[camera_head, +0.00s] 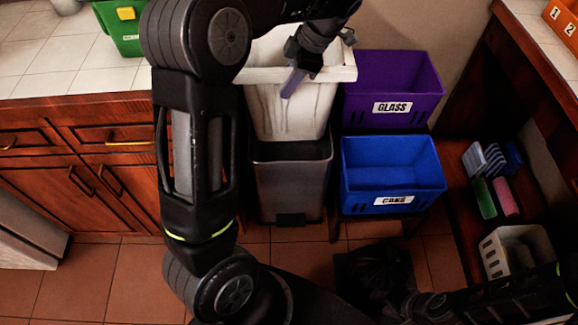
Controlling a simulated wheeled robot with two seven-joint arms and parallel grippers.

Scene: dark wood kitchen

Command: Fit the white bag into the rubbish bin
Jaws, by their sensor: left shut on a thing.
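The white bag (262,104) hangs upright with its square rim spread wide. It is above the grey metal rubbish bin (284,190), which stands on the floor by the cabinets. The bag's lower end is at the bin's open top; I cannot tell how far it reaches inside. My left gripper (294,80) is shut on the bag at its rim, pointing down. My left arm hides part of the bag's top and left side. My right arm comes in low at the right, its gripper (408,308) dark and unclear near the bottom edge.
A purple GLASS crate (393,85) and a blue crate (388,160) stand close right of the bin. A dark bag-like heap (370,270) lies on the floor. A shelf at right holds a white basket (509,243) and sponges. A green box (122,38) is on the counter.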

